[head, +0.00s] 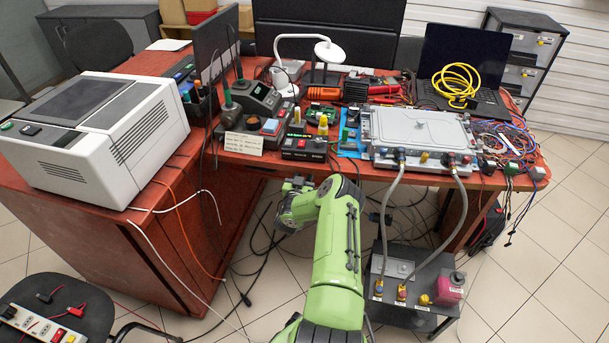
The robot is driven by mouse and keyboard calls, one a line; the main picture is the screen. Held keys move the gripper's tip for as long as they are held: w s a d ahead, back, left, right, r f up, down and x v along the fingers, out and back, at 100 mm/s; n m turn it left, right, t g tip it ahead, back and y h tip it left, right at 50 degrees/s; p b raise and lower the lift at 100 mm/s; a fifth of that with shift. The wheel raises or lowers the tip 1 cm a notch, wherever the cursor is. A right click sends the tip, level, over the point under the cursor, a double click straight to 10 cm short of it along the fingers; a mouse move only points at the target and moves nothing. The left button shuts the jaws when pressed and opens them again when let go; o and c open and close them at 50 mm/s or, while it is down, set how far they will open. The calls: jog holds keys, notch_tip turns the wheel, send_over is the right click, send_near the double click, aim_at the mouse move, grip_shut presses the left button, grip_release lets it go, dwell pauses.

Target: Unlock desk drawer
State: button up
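A dark grey drawer cabinet (525,50) stands at the back right, behind the desk. Its pale drawer fronts carry small yellow parts (544,41); whether these are locks or keys is too small to tell. The red-brown desk (240,165) shows a closed side panel at left, and I see no drawer front on it. My green arm reaches up from the bottom centre to just in front of the desk.
A white machine (95,135) fills the desk's left part. A grey box (420,132) with hoses running down to a low dark cart (412,285) stands at right. A laptop (465,65) bears a yellow cable coil. A chair (55,310) is at lower left.

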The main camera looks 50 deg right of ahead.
grip_shut()
jog(key=shift+m, duration=0.3)
jog(key=m, duration=1.1)
jog(key=m+p, duration=0.1)
jog(key=m, duration=0.5)
jog(key=shift+s+f, duration=0.15)
jog(key=shift+f, duration=0.1)
jog(key=shift+m, duration=0.3)
jog(key=shift+o, duration=0.7)
grip_release()
